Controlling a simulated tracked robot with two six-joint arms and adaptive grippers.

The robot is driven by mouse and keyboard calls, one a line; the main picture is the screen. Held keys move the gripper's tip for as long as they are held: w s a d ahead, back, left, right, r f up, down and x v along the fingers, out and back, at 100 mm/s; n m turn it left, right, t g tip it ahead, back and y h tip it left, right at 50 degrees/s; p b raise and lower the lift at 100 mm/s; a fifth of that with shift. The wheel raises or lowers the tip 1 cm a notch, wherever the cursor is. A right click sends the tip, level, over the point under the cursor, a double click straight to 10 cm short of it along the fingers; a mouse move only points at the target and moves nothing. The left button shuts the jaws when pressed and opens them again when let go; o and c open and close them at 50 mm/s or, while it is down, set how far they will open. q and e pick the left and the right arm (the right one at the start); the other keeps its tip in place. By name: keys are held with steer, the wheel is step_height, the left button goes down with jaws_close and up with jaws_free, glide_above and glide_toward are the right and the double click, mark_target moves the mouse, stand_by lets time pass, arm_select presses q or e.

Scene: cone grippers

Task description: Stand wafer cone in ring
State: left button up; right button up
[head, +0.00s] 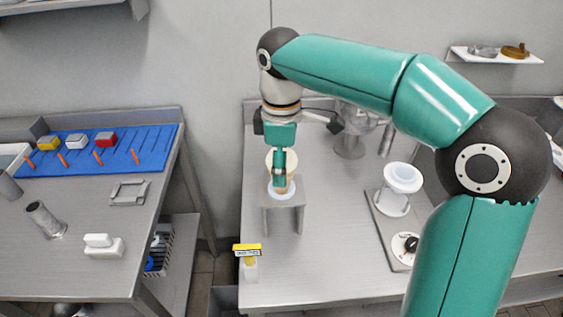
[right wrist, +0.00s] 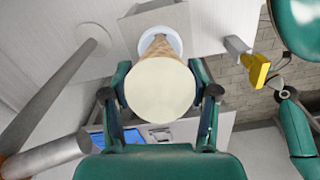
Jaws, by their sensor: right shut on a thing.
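The wafer cone has a round cream top and a tan wafer body. It shows between the fingers of my right gripper (head: 280,168) in the head view, and its cream top (right wrist: 160,92) faces the camera in the right wrist view. My right gripper is shut on the cone, with a finger on each side. The cone points down, narrow end at the white ring (head: 271,192) on a small grey stand (head: 290,200). The ring also shows behind the cone in the right wrist view (right wrist: 174,38). I cannot tell how deep the tip sits.
A white cup-like holder (head: 403,178) stands on a grey tray (head: 384,222) to the right. A yellow-topped block (head: 247,262) stands near the table's front left. A grey machine (head: 349,140) stands behind. The left table holds a blue mat (head: 95,160) with coloured blocks.

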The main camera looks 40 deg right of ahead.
steer(key=shift+f+b, duration=0.95)
steer(key=shift+f, duration=0.6)
steer(key=o, duration=0.8)
step_height(320, 180, up, 8)
steer(key=shift+f, duration=0.15)
steer(key=shift+a+r, duration=0.1)
steer(key=shift+r, duration=0.15)
